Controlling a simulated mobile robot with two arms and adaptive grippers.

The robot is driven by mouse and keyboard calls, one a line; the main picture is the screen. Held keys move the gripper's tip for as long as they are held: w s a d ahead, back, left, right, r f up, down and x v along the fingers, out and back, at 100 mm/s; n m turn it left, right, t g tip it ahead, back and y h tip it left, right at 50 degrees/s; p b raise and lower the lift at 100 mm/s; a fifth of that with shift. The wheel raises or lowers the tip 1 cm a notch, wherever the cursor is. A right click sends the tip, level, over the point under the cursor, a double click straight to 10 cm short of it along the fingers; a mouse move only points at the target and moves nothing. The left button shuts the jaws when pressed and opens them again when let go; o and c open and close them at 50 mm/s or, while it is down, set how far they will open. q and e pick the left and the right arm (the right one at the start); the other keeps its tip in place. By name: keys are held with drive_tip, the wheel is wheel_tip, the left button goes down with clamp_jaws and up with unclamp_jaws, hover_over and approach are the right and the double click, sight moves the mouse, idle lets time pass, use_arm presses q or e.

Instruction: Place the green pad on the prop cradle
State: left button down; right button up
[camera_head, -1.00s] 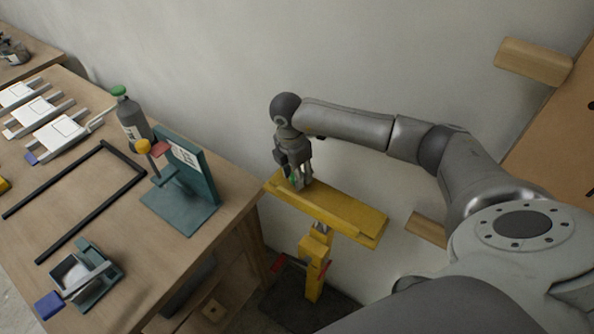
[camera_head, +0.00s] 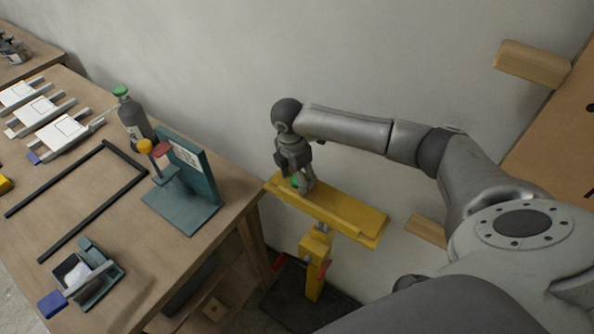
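The prop cradle (camera_head: 345,212) is a long yellow channel on a yellow post, standing beside the workbench near the wall. A small green piece, which looks like the green pad (camera_head: 294,182), shows at the cradle's left end, by the fingers of my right gripper (camera_head: 302,185). The gripper points down over that end of the cradle. The fingers partly hide the pad, and I cannot tell whether they grip it or whether it rests on the cradle. My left gripper is out of view.
The workbench (camera_head: 105,215) at left holds a teal stand (camera_head: 185,205), a dark bottle (camera_head: 133,122), a black frame (camera_head: 75,190) and a teal clamp-like device (camera_head: 90,272). Wooden blocks (camera_head: 532,63) and a board are at the right. The wall is close behind my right arm.

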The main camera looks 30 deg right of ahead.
sight(294, 182)
wheel_tip(294, 182, up, 12)
drive_tip(key=a+b, duration=0.1)
drive_tip(key=b, duration=0.2)
drive_tip(key=shift+a+r+b, duration=0.15)
drive_tip(key=shift+a+b, duration=0.1)
drive_tip(key=shift+b, duration=0.1)
